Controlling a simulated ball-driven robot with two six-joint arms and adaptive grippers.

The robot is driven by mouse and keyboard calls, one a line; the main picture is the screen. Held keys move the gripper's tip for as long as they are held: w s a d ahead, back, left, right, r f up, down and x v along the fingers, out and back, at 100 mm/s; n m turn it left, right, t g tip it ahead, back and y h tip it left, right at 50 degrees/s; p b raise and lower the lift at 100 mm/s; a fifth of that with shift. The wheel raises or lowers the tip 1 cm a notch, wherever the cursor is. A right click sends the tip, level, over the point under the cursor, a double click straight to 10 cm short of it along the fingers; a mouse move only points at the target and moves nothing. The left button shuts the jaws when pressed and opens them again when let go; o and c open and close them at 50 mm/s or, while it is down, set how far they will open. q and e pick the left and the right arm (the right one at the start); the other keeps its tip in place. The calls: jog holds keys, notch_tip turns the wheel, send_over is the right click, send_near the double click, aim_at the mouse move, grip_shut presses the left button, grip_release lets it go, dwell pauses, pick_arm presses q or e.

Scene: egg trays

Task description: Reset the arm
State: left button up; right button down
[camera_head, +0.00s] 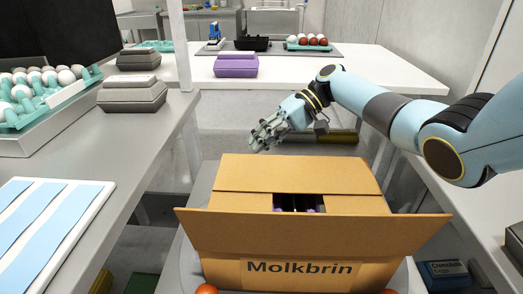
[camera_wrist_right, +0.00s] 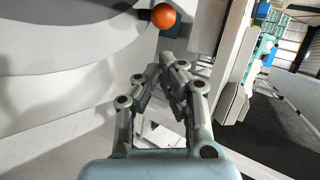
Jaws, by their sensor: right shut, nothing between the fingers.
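My right arm comes in from the right in the head view. My right gripper (camera_head: 258,142) hangs in the air beyond the cardboard box and left of the arm's elbow. In the right wrist view the right gripper (camera_wrist_right: 165,68) shows its fingers drawn together at the tips, with nothing between them. My left gripper is in neither view.
An open cardboard box (camera_head: 300,175) marked "Molkbrin" stands in front, with purple items partly visible inside. A grey counter (camera_head: 150,130) at left holds an egg tray (camera_head: 50,108) and grey cartons (camera_head: 132,95). A white table (camera_head: 380,70) stands at the back.

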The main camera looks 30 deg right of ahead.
jog(key=v, duration=0.5)
jog(key=shift+d+r, duration=0.15)
